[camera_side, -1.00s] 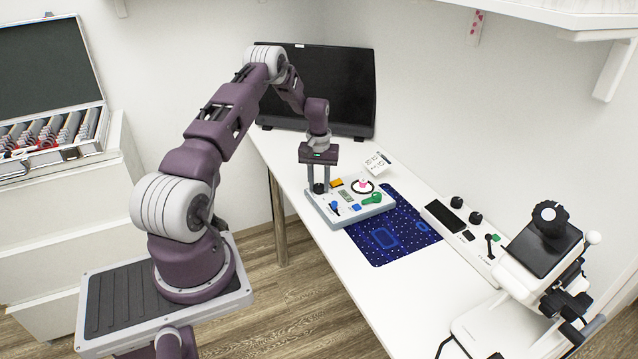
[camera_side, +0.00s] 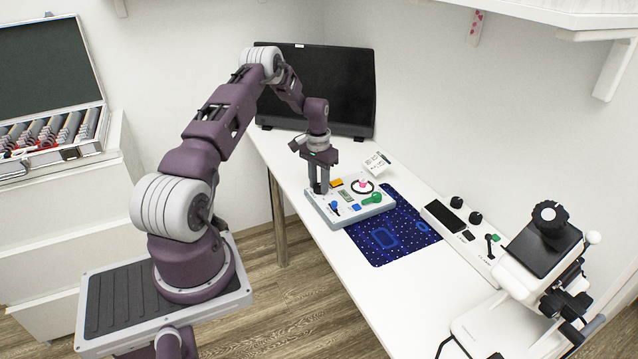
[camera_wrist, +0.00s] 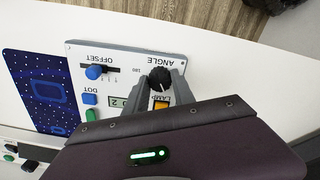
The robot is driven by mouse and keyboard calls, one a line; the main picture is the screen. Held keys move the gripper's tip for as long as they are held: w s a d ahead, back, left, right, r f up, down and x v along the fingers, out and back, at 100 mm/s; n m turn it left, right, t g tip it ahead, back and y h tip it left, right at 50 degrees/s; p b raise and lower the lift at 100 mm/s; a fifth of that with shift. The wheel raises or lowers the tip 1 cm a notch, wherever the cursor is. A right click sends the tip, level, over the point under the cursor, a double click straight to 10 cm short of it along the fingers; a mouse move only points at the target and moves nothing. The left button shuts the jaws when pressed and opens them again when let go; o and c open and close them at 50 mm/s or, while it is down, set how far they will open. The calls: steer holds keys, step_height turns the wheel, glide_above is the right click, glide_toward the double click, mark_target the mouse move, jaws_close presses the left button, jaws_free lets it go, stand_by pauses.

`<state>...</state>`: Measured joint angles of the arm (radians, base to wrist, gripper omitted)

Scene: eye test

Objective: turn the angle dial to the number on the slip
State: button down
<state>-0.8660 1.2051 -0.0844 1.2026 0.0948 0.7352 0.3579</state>
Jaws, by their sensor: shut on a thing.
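The control box (camera_side: 350,213) is pale grey with a blue rim and lies on the white table. Its black angle dial (camera_wrist: 159,78), with a pale pointer line, sits by the label "ANGLE" in the wrist view. My gripper (camera_side: 319,188) points down at the box's left corner, shut on the dial, with one finger on each side. A small display (camera_wrist: 117,102) is partly covered by a finger; its full reading cannot be told. A white card with dark marks (camera_side: 377,162) stands behind the box; it may be the slip, but its marks are too small to read.
The box also carries a blue slider knob (camera_wrist: 93,72), a blue button (camera_wrist: 90,98), an orange lamp switch (camera_wrist: 161,108) and a green handle (camera_side: 372,198). A dark blue mat (camera_side: 405,240) lies right of the box. A black monitor (camera_side: 340,90) stands behind.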

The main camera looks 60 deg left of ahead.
mark_target(319, 185)
stand_by(0.4)
steer(key=c, duration=1.1)
jaws_free()
steer(key=shift+o, duration=0.2)
steer(key=shift+r, duration=0.1)
step_height(319, 185, up, 7)
